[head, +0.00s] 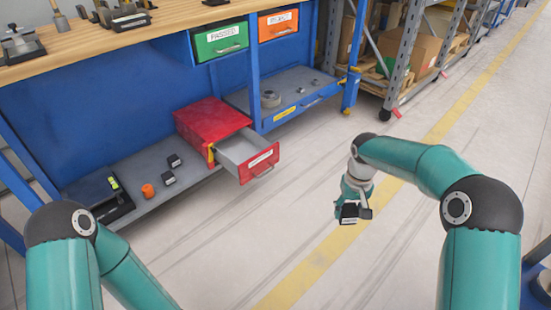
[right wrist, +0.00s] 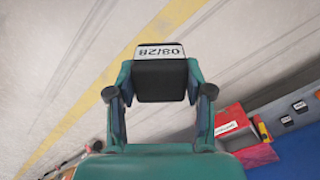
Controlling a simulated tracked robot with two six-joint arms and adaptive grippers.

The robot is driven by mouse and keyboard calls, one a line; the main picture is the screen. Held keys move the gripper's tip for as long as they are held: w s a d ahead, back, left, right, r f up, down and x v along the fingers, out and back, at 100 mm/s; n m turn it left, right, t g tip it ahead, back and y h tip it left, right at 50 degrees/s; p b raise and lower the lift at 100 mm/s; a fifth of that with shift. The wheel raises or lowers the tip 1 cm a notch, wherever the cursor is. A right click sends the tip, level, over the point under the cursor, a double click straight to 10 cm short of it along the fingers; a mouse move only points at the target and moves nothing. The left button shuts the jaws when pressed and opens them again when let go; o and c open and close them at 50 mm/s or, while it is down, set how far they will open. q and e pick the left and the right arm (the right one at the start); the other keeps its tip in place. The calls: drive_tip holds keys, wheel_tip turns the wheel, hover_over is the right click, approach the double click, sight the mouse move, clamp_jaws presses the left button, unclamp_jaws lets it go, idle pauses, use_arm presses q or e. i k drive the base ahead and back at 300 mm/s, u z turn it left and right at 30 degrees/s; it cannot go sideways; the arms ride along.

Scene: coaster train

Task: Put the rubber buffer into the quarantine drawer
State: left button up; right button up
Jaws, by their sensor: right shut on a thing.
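My right gripper (head: 353,209) is shut on a black block (head: 348,218) with a white label, which looks like the rubber buffer. In the right wrist view the block (right wrist: 161,80) sits between both fingers, its label reading "08/28". It hangs over the floor, right of the red quarantine drawer unit and apart from it. The red unit (head: 212,121) stands on the low shelf. Its drawer (head: 240,148) is pulled out, with a labelled red front and a grey inside that looks empty where visible. My left gripper is outside the view; only its arm shows.
Two similar black blocks (head: 168,179), an orange part (head: 148,190) and a black tray (head: 100,203) lie on the lower shelf (head: 200,172). Green (head: 221,39) and orange (head: 278,24) drawers hang above, closed. Blue bench posts stand near the red unit. The floor between the drawer and my right gripper is clear.

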sight(245, 158)
drive_tip(key=z, duration=0.15)
drive_tip(key=i, duration=1.25)
drive_tip(key=z, duration=1.5)
drive_tip(key=i, duration=0.1)
drive_tip(key=u, duration=2.9)
drive_tip(key=i, duration=0.5)
